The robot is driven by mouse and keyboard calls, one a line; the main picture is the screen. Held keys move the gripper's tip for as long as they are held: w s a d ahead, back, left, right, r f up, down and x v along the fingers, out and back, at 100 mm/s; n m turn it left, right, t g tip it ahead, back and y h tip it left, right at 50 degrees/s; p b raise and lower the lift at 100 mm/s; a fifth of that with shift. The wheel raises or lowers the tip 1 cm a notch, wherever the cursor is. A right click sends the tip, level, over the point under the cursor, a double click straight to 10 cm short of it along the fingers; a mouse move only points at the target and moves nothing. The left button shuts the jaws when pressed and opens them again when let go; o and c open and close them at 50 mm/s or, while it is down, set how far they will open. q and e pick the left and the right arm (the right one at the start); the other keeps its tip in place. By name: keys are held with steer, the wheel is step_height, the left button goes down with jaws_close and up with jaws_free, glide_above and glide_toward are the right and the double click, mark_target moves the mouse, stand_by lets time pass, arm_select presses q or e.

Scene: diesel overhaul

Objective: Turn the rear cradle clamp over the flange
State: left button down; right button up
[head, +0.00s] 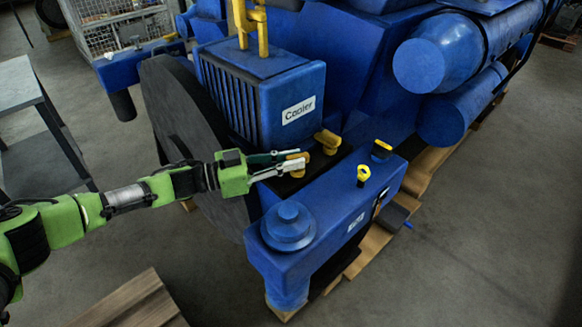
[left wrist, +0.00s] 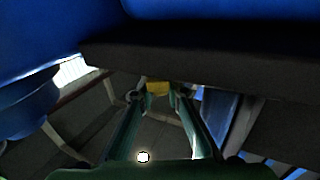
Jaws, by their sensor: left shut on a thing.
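Two yellow clamps sit side by side below the blue box marked "Cooler". My left gripper (head: 296,164) reaches in from the left and is shut on the nearer-left yellow clamp (head: 296,156), which I take as the rear cradle clamp. The other yellow clamp (head: 327,141) stands just to its right, apart from the fingers. In the left wrist view the held clamp's yellow end (left wrist: 158,87) shows between the two fingertips, under a dark edge. The fingers partly hide the held clamp, and I cannot tell whether it lies over the flange. My right gripper is not in view.
The blue Cooler box (head: 265,95) and a large dark wheel (head: 185,130) stand close behind and left of my gripper. A blue beam (head: 335,215) with a round blue cap (head: 288,222) and two yellow-topped knobs (head: 363,173) lies in front. Open floor is at the lower right.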

arm_select(q)
steer(key=shift+w+m+g+b, duration=0.1)
steer(key=shift+m+g+b, duration=0.2)
steer(key=shift+g, duration=0.1)
steer(key=c, duration=2)
jaws_free()
steer(key=shift+a+r, duration=0.1)
steer(key=v, duration=0.8)
